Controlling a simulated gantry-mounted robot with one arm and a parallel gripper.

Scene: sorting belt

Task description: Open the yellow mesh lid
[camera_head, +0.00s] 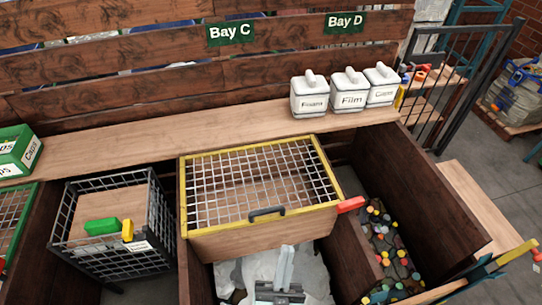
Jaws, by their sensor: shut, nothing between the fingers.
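The yellow mesh lid (184,190) has a yellow frame with a pale wire grid. It lies over a wooden box in the middle of the view, and bare wood shows through the grid. A dark handle (267,212) sits at the middle of its front edge. A red tab (350,204) sticks out at its front right corner. My gripper (287,250) is at the bottom centre, in front of the box and below the handle in the picture. Its grey fingers are shut with nothing between them. It appears apart from the handle.
White crumpled material (234,273) lies in the space below the box. A bin of colourful caps (390,245) is at right. Three white containers (348,92) stand on the wooden shelf (205,132) behind.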

